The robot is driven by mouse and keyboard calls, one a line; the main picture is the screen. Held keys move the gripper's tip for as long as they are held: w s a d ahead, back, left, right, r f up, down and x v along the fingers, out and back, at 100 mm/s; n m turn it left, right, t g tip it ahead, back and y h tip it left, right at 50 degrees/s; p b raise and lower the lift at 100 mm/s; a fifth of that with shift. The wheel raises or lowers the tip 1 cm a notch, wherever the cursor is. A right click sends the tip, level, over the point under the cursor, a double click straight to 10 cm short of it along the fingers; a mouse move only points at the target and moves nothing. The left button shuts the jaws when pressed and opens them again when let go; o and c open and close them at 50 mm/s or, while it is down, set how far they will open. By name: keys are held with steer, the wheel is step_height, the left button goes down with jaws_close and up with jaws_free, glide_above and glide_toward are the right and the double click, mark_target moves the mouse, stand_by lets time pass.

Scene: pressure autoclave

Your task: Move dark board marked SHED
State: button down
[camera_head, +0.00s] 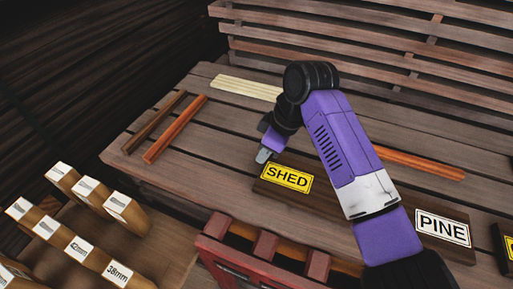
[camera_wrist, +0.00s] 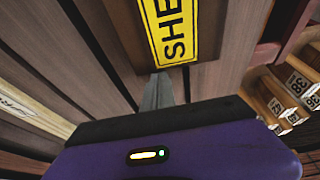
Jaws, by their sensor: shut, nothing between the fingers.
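The dark board (camera_head: 322,197) lies on a slatted wooden bench in the head view, with a yellow SHED label (camera_head: 288,178) near its left end. My arm crosses over it and hides the part to the right of the label. My gripper (camera_head: 263,156) is beside the board's left end in the head view, with its fingers together and nothing held. In the wrist view my gripper's closed fingers (camera_wrist: 157,92) point at the board's end, just below the yellow label (camera_wrist: 170,30). I cannot tell whether the fingertips touch the board.
A white PINE label (camera_head: 443,228) shows right of my arm. Reddish and dark strips (camera_head: 175,130) and pale strips (camera_head: 247,88) lie on the bench (camera_head: 225,118). Labelled wooden blocks (camera_head: 90,195) stand lower left. A red slatted frame (camera_head: 264,246) is in front.

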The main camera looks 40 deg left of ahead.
mark_target(282, 165)
steer(key=d, duration=0.2)
steer(key=w+d+p, duration=0.1)
steer(key=d, duration=0.2)
steer(key=shift+w+d, duration=0.15)
steer(key=shift+d, duration=0.2)
